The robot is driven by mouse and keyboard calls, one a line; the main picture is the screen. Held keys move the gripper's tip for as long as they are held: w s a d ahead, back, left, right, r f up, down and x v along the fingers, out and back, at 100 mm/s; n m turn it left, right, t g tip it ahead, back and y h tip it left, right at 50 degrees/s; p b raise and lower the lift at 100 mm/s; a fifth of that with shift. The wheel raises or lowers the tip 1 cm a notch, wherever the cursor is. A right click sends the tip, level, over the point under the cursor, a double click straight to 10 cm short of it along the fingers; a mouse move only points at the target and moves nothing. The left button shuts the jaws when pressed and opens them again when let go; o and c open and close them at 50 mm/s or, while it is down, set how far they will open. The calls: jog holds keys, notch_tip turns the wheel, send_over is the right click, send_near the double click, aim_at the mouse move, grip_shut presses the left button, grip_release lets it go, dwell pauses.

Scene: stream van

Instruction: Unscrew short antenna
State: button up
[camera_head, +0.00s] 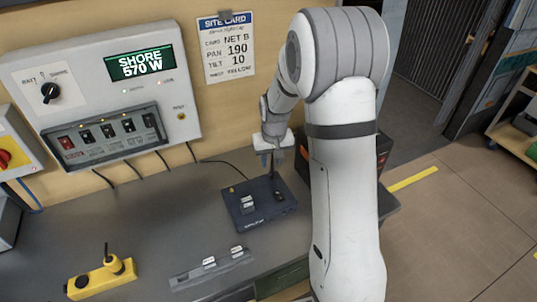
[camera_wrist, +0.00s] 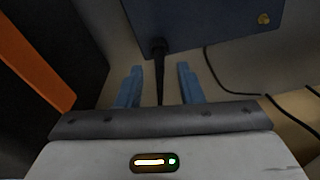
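A dark blue radio box (camera_head: 262,216) sits on the grey bench; part of it shows at the top of the wrist view (camera_wrist: 215,25). A black antenna (camera_wrist: 159,50) with a thick base and thin whip joins the box's edge. I cannot tell its length against another. My gripper (camera_head: 272,157) is above the box's back edge, pointing down. In the wrist view, its two blue fingers (camera_wrist: 160,84) are apart, with the antenna between them and a gap on each side. A bare brass connector (camera_wrist: 264,18) is on the box, away from the fingers.
A grey holder (camera_head: 212,268) with white-labelled pieces lies in front of the box. A yellow block (camera_head: 100,281) is at front left. A control panel (camera_head: 105,90) reading SHORE 570 W and a site card (camera_head: 227,45) are on the wall. An orange-and-black case (camera_wrist: 45,70) is close beside my gripper.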

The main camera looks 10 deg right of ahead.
jog(key=shift+c, duration=0.3)
grip_shut()
jog(key=c, duration=0.6)
grip_release()
grip_shut()
